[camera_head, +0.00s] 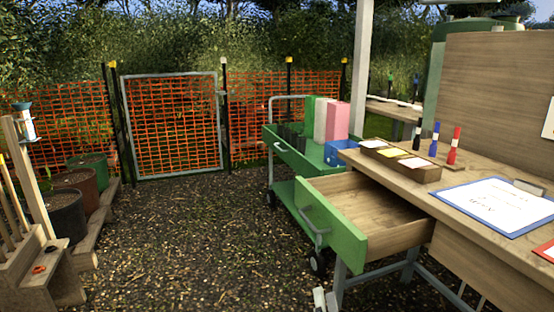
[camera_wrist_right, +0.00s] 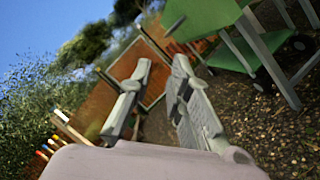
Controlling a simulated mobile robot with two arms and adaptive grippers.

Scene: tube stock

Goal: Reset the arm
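My right gripper (camera_head: 325,298) shows only as pale fingertips at the bottom edge of the head view, below the open drawer (camera_head: 371,208). In the right wrist view the same gripper (camera_wrist_right: 163,72) has its two grey fingers apart, with nothing between them. The drawer has a green front with a metal handle and looks empty inside. The gripper is apart from the drawer handle in the head view. My left gripper is not in view.
The wooden workbench (camera_head: 447,190) at right holds a compartment box (camera_head: 401,163), coloured tubes (camera_head: 453,146) and a blue-edged sheet (camera_head: 493,207). A green cart (camera_head: 290,155) stands behind the drawer. Planters (camera_head: 66,215) line the left. Gravel ground (camera_head: 190,240) in the middle is clear.

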